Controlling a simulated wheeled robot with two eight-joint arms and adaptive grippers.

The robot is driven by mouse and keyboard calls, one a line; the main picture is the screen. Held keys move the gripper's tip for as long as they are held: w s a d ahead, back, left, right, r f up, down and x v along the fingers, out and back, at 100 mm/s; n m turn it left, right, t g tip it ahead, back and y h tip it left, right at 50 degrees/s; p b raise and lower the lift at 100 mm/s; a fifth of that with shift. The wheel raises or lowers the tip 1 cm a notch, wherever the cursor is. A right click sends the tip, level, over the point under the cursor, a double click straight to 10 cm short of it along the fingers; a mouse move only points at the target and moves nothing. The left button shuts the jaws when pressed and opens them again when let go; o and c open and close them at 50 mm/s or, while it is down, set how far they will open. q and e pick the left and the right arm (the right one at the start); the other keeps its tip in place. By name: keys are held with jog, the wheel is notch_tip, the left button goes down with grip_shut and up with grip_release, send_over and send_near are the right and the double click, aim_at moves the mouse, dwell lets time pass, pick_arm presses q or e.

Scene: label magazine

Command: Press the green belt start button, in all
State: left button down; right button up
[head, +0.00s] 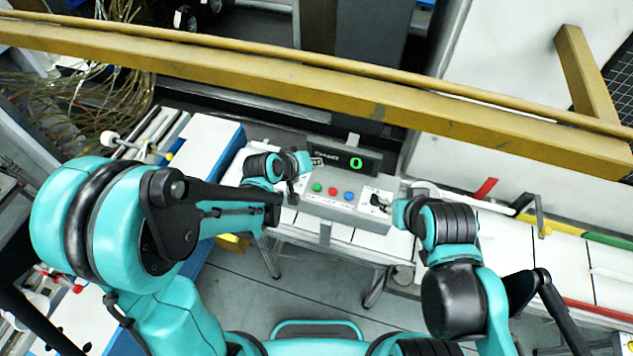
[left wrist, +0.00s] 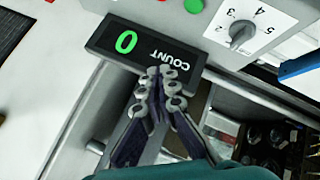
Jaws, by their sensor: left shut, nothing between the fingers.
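The green button (head: 317,187) is on the front left of the grey control panel (head: 325,205). It also shows at the top edge of the left wrist view (left wrist: 194,6). My left gripper (left wrist: 155,74) is shut and empty, its fingertips over the COUNT end of the black counter, apart from the green button. In the head view its small fingers (head: 314,161) are at the counter's left end, behind and above the button. My right arm's end (head: 398,212) is at the panel's right side; its fingers are too small and dark to tell.
The counter (head: 345,158) shows a green 0. A red button (head: 333,191) and a blue button (head: 349,196) sit right of the green one. A dial knob (left wrist: 242,33) is beside the green button. A yellow beam (head: 300,85) crosses behind the panel.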

pick_arm(q)
jog(key=b, duration=0.6)
send_over(315, 188)
notch_tip(315, 188, down, 8)
jog(key=shift+r, duration=0.1)
jog(key=shift+f+b, duration=0.55)
jog(key=shift+b, duration=0.1)
dwell(0.6)
jog(key=shift+f+b, duration=0.4)
jog(key=shift+b, duration=0.15)
